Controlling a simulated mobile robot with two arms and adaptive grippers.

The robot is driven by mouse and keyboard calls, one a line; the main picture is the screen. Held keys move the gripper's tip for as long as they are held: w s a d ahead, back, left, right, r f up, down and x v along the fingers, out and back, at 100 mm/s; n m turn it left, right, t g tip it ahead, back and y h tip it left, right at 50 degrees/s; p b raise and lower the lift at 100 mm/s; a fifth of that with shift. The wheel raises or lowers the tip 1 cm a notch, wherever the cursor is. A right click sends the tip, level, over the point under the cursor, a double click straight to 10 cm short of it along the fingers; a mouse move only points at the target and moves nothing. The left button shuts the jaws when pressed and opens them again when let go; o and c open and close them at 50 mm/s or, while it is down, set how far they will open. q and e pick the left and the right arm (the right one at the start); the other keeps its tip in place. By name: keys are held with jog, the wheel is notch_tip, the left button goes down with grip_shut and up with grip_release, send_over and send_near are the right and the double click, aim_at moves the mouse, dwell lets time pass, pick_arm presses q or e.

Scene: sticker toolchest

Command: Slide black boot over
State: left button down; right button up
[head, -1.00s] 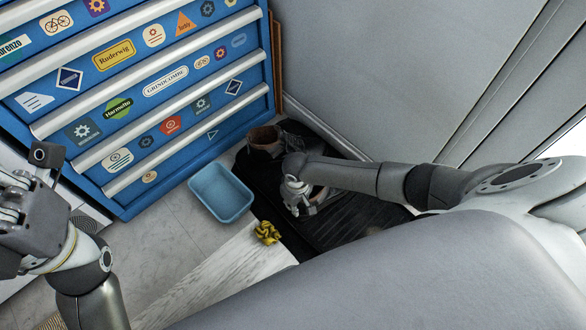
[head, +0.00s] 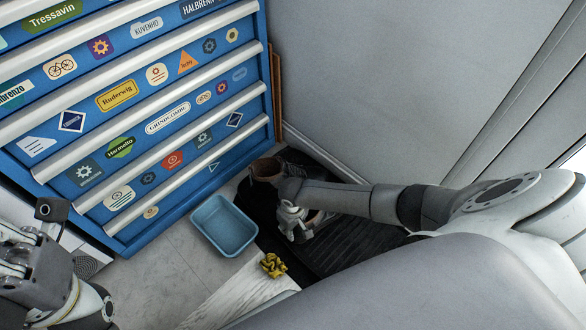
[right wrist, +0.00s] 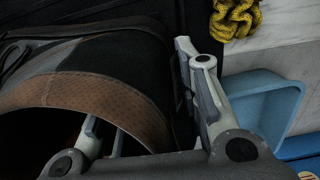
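A dark boot with a brown-lined collar (head: 268,170) stands at the back of the black mat, close to the chest. A second boot, mostly hidden by my right arm, shows near my right gripper (head: 293,232). In the right wrist view a black boot with a brown lining (right wrist: 125,90) fills the left side. My right gripper (right wrist: 145,95) straddles its collar: one finger is in the opening, the other outside along the black side. The fingers stand wide apart, and contact is unclear. My left gripper (head: 12,250) is at the left edge, away from the boots; its fingertips are unclear.
A blue bin (head: 224,226) stands left of the black mat (head: 350,245). The blue tool chest (head: 130,150) closes off the left, and a grey wall (head: 400,80) the back right.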

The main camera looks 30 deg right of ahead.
jog(key=shift+o, duration=0.7)
jog(key=shift+d, duration=0.1)
jog(key=shift+r, duration=0.1)
notch_tip(320, 180, up, 12)
jog(key=shift+f, duration=0.1)
dwell(0.4)
